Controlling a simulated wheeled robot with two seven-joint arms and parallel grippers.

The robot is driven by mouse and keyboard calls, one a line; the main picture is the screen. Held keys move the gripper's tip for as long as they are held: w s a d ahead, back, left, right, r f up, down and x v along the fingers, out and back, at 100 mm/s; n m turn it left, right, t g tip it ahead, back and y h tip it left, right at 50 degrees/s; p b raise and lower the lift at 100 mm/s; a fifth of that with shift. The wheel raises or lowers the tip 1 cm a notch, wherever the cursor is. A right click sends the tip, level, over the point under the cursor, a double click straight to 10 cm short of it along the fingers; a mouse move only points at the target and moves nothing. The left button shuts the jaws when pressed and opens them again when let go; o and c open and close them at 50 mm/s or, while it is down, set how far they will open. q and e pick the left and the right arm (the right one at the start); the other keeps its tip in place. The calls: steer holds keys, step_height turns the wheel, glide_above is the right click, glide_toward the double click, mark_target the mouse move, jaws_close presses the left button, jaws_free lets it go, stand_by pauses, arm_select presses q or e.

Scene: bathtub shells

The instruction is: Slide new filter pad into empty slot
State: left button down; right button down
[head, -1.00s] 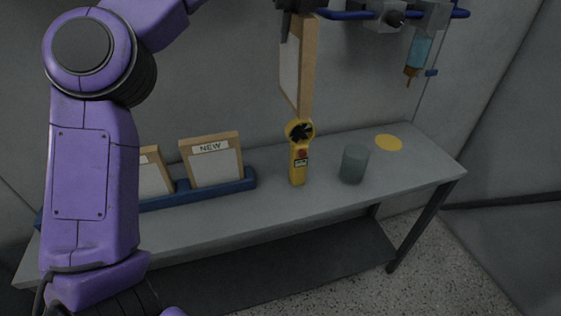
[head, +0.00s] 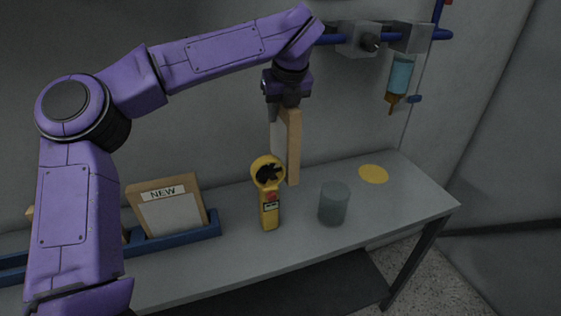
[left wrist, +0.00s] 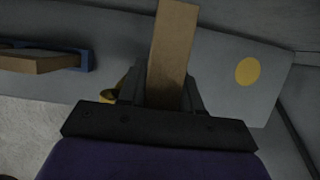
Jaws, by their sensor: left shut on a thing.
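My left gripper (head: 287,108) is shut on a tan-framed filter pad (head: 293,150), which hangs upright below it, nearly edge-on, behind the yellow meter. In the left wrist view the pad (left wrist: 172,50) stands between the two fingers (left wrist: 160,92). Another framed pad labelled NEW (head: 170,213) leans in a blue rack (head: 180,239) on the shelf. A further pad at its left is mostly hidden by my arm. I cannot make out an empty slot for certain. My right gripper is not in view.
A yellow handheld meter (head: 269,210) and a grey-green cup (head: 334,203) stand on the grey shelf (head: 405,200). A flat yellow disc (head: 373,174) lies at the right. Above, a blue pipe (head: 335,39) carries grey fittings, with a blue bottle (head: 401,74) hanging near.

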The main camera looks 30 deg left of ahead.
mark_target(282, 159)
arm_select(q)
steer(key=f, duration=1)
steer(key=shift+w, duration=0.25)
steer(key=f, duration=0.3)
steer(key=shift+s+f+p, duration=0.2)
steer(key=shift+f+p, duration=0.1)
steer(key=shift+w+f, duration=0.1)
steer(key=shift+f, duration=0.15)
steer(key=c, duration=0.8)
jaws_free()
